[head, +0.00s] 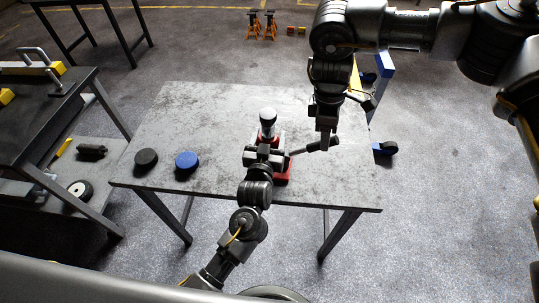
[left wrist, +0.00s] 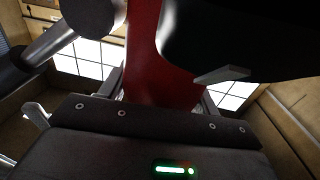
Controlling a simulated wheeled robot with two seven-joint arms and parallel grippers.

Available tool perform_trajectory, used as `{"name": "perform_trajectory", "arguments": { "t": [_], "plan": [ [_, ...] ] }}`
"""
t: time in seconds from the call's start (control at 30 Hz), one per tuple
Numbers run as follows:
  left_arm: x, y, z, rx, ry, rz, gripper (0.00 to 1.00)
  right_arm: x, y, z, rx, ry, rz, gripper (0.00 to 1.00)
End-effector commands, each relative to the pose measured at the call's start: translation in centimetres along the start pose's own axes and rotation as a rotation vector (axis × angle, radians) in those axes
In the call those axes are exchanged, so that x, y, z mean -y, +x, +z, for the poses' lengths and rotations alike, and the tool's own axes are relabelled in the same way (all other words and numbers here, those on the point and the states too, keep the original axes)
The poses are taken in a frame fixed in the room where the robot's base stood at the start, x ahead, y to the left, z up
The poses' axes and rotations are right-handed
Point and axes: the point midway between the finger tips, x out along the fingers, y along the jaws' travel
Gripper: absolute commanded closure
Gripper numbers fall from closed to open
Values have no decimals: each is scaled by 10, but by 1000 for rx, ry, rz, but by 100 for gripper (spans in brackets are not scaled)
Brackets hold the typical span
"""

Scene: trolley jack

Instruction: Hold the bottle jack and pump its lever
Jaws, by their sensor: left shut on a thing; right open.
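The bottle jack (head: 283,168) stands upright on the grey table, with a red base and a pale, rounded top. My left gripper (head: 264,152) is shut on the jack's body from the near side and hides part of it. In the left wrist view the red body (left wrist: 145,65) fills the middle, close in front of my gripper. The jack's lever (head: 312,148) sticks out to the right, a thin rod with a dark grip. My right gripper (head: 326,141) is open and points down at the grip. I cannot tell whether it touches it.
The table (head: 200,115) is mostly clear. A black puck (head: 146,158) and a blue puck (head: 186,159) lie left of the jack. A dark bench (head: 40,110) with tools stands at the left. Orange stands (head: 262,26) are on the floor far behind.

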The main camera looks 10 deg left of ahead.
Motion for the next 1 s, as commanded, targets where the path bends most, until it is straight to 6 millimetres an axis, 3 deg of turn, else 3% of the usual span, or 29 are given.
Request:
{"name": "perform_trajectory", "arguments": {
  "t": [0.17,0.4,0.5,0.7,1.0],
  "plan": [
    [0,0,0,-1,-1,-1,79,-13,2,30,-237,103,-126,53],
    [0,0,0,-1,0,0,79,-38,-25,63,-473,144,-138,53],
    [0,0,0,0,0,1,79,-40,-38,60,-513,99,-117,53],
    [0,0,0,0,0,1,79,-39,-36,59,-513,62,-111,53],
    [0,0,0,0,0,0,79,-36,-13,45,-511,61,-114,53]
  ]
}}
